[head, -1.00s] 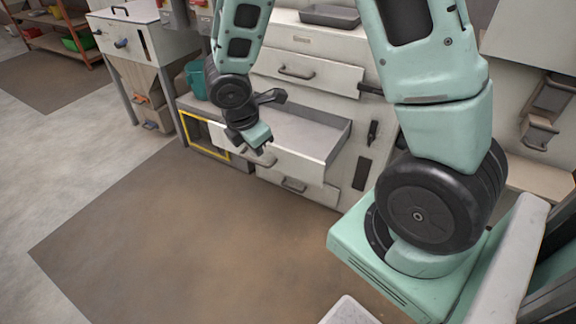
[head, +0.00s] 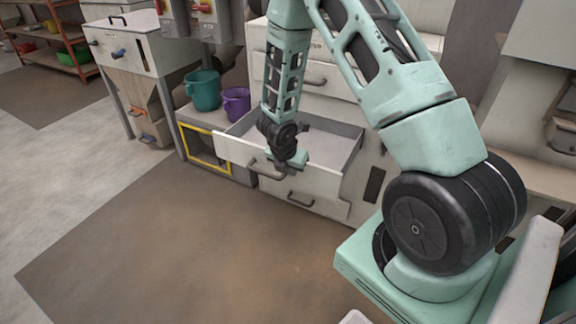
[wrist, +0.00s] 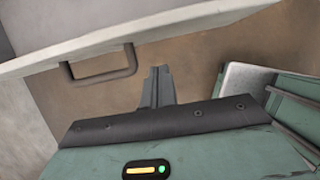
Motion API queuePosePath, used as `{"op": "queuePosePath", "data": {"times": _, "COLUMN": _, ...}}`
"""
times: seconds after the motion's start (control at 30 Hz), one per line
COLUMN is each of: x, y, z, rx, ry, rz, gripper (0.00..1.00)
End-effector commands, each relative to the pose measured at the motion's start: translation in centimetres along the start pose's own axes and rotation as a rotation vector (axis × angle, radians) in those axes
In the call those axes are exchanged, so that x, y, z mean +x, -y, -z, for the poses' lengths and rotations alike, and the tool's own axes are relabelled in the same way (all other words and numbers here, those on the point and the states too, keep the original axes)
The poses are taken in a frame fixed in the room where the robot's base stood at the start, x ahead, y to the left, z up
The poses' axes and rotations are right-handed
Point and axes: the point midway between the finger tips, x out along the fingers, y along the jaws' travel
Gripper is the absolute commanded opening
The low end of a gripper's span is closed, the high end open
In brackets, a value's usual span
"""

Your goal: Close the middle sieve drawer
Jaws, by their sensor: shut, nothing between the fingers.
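The middle sieve drawer (head: 225,152) stands pulled out from the pale cabinet, its grey tray interior visible. Its dark bar handle (head: 262,170) is on the front panel. My gripper (head: 293,170) is at the drawer's front, to the right of the handle, and it covers part of the panel. In the wrist view the drawer's front edge (wrist: 200,22) crosses the top and the handle (wrist: 100,68) is left of my shut, empty fingers (wrist: 158,85). I cannot tell whether the gripper touches the panel.
A drawer below (head: 305,200) and one above (head: 312,78) look shut. A teal bucket (head: 203,90) and a purple bucket (head: 236,103) stand on a shelf to the left, above a yellow-framed opening (head: 230,160). The brown floor in front is clear.

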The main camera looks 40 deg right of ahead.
Motion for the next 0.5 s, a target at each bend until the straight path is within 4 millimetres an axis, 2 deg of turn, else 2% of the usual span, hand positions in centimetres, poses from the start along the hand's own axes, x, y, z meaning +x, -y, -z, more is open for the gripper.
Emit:
{"op": "queuePosePath", "data": {"times": 0.03, "x": -0.2, "y": -0.1, "z": -1.3, "rx": 0.008, "ry": 0.004, "rz": -0.002, "gripper": 0.0}}
{"op": "queuePosePath", "data": {"times": 0.2, "x": 0.5, "y": -0.1, "z": -2.9, "rx": 0.005, "ry": 0.003, "rz": -0.002, "gripper": 0.0}}
{"op": "queuePosePath", "data": {"times": 0.5, "x": 0.8, "y": -0.1, "z": -3.4, "rx": 0.003, "ry": 0.003, "rz": -0.003, "gripper": 0.0}}
